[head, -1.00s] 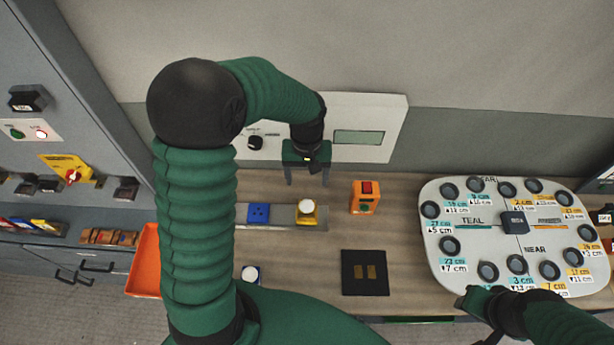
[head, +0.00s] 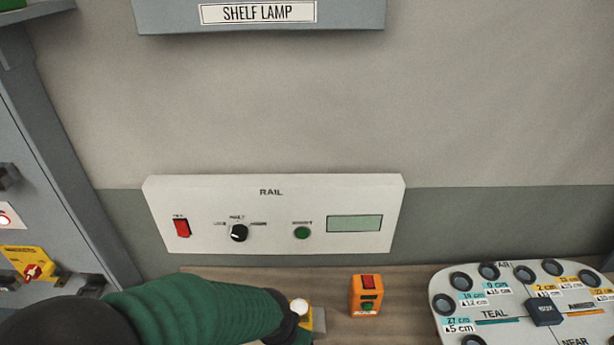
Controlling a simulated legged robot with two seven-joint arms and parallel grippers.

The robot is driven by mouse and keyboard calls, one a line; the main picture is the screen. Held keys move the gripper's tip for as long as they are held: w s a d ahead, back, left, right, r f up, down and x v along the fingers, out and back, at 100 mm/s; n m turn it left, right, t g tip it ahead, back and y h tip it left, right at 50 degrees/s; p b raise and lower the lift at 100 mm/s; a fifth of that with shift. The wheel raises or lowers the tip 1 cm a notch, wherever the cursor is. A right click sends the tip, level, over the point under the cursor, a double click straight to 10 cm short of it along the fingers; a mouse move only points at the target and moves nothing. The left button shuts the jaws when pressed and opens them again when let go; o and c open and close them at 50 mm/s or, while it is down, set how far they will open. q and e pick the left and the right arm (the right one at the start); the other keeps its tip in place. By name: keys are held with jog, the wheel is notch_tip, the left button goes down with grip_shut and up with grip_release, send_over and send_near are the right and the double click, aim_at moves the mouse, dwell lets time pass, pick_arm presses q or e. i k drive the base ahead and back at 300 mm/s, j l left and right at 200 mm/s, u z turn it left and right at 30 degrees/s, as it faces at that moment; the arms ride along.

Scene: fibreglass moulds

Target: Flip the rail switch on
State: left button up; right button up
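The white RAIL panel (head: 270,215) is on the back wall, in the middle of the head view. Its red rocker switch (head: 182,228) sits at the panel's left end under a small label. I cannot tell which way the rocker is set. My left arm comes in along the bottom from the left, below the panel and apart from the switch. Its black wrist end is near the yellow block (head: 319,320) with a white button. The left gripper's fingers are not visible. My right arm and gripper are out of view.
The panel also carries a black knob (head: 239,233), a green button (head: 302,233) and a display (head: 355,223). An orange box (head: 365,295) and a white board with round black-rimmed spots (head: 484,312) stand on the bench. A SHELF LAMP box (head: 260,15) hangs above. The wall before the panel is clear.

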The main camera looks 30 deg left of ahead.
aim_at(182, 230)
jog(key=u, duration=1.1)
